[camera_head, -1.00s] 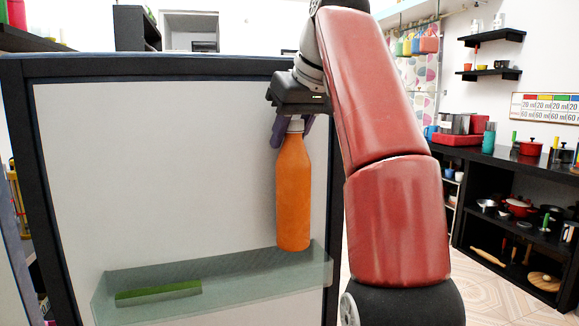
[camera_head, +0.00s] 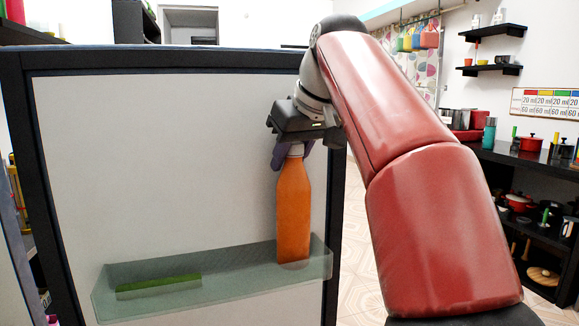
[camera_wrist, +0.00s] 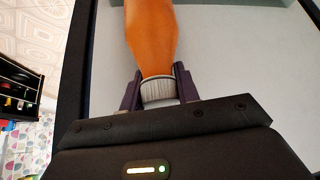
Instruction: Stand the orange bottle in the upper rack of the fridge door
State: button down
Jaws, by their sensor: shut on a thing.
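The orange bottle (camera_head: 293,212) is upright at the right end of the translucent rack (camera_head: 235,289) on the fridge door (camera_head: 150,160). Its lower end shows through the rack's front wall, so it is inside the rack; whether its base touches the rack floor I cannot tell. My gripper (camera_head: 291,158) is shut on the bottle's neck from above. In the wrist view my gripper's purple fingers (camera_wrist: 157,92) sit on either side of the white ribbed cap (camera_wrist: 158,91), with the orange body (camera_wrist: 150,35) beyond it.
A green block (camera_head: 158,286) lies in the left part of the rack, with free room between it and the bottle. The door's dark frame (camera_head: 335,200) stands close to the right of the bottle. A dark counter with pots (camera_head: 530,145) is farther right.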

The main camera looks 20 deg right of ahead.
jog(key=shift+f, duration=0.65)
jog(key=shift+w+f, duration=0.2)
jog(key=shift+f, duration=0.1)
jog(key=c, duration=1)
grip_release()
jog(key=shift+f, duration=0.1)
jog(key=shift+c, duration=0.2)
